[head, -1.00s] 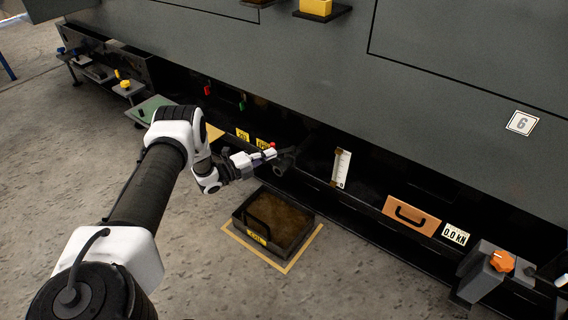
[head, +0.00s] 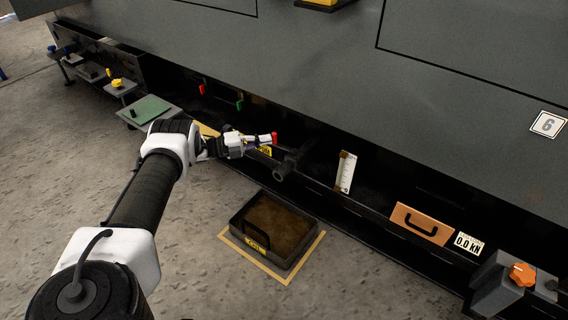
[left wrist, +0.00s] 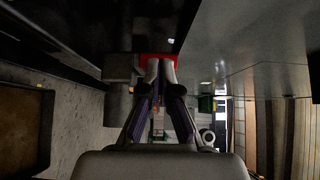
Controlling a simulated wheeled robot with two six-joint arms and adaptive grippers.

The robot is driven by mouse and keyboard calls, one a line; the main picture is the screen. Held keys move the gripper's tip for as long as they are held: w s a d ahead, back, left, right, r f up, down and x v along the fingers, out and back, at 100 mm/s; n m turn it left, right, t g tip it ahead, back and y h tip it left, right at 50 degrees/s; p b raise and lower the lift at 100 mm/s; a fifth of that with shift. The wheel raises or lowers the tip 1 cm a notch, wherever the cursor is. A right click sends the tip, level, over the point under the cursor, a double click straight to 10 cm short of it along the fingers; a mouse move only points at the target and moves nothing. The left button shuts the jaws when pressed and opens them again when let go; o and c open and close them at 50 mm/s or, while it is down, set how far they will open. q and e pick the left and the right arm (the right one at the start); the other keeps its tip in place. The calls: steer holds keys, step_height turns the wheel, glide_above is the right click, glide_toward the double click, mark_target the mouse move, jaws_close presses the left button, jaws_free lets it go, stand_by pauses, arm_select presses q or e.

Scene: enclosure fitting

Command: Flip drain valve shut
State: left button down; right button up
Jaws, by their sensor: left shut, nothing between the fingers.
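The drain valve is a dark pipe stub (head: 284,168) low on the machine's side, above a drip tray (head: 237,222). Its red handle (head: 275,138) shows just above and left of the stub. My left gripper (head: 268,140) is shut and empty, with its fingertips at the red handle; they look to touch it. In the left wrist view the red handle (left wrist: 146,58) lies across the tips of the closed fingers (left wrist: 157,66). The valve body (left wrist: 119,67) is partly visible left of them. The handle's lever is mostly hidden. My right gripper is not in view.
The black tray stands on a yellow-marked floor patch. Along the machine's base are a white gauge (head: 345,172), an orange drawer front (head: 420,222), a 0.0 kN display (head: 468,243) and an orange knob (head: 522,274). Open concrete floor lies in front.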

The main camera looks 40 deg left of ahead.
arm_select(q)
steer(key=shift+w+a, duration=0.15)
steer(key=shift+w, duration=0.45)
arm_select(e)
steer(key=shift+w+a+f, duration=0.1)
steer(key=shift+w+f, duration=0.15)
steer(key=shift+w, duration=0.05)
